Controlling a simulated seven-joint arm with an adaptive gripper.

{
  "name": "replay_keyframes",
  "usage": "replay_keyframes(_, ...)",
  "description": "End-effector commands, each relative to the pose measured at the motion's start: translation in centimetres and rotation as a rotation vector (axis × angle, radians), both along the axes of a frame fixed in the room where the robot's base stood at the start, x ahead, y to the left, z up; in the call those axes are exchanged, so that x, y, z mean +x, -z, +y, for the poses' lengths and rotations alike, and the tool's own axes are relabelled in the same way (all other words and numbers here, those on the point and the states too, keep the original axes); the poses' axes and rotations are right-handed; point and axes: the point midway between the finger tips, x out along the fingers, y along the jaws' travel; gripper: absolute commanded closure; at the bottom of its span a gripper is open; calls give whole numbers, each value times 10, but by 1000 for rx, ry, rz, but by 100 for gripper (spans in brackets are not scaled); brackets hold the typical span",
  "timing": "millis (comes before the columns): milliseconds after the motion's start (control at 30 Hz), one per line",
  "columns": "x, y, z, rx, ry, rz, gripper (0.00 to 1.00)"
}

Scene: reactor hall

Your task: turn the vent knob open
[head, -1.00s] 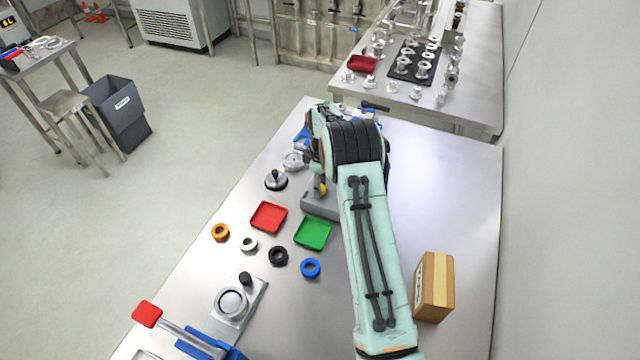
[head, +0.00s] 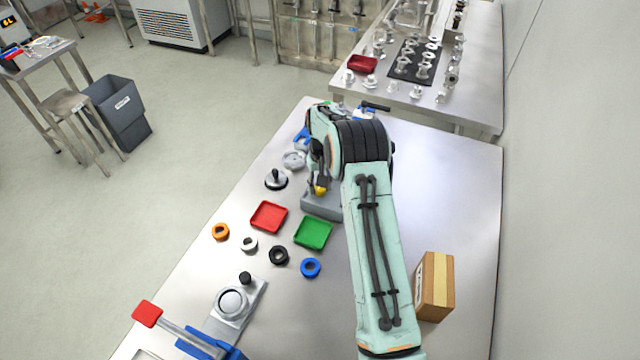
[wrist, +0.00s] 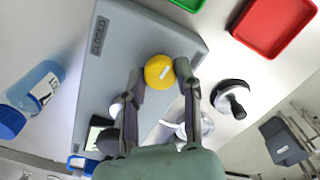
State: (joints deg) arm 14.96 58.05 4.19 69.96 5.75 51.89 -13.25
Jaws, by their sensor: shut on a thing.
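In the head view the knob (head: 321,190) shows as a small yellow spot under my wrist, at the grey panel (head: 318,207). My gripper (wrist: 162,77) has one finger on each side of the knob and is shut on it. My arm hides much of the panel in the head view.
A red tray (head: 269,217) and a green tray (head: 313,233) lie near the panel. A black-handled part (wrist: 231,98) stands beside it, and a blue bottle (wrist: 35,95) is on its other side. A cardboard box (head: 434,286) stands right of my arm.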

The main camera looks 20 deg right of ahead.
Motion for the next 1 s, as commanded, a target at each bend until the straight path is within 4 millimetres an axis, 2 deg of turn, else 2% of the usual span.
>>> replay_keyframes(500, 0, 2, 0, 0, 456, 1, 100)
replay_keyframes(800, 0, 2, 1, 0, 615, 2, 100)
replay_keyframes(1000, 0, 2, 1, 1, 661, 2, 100)
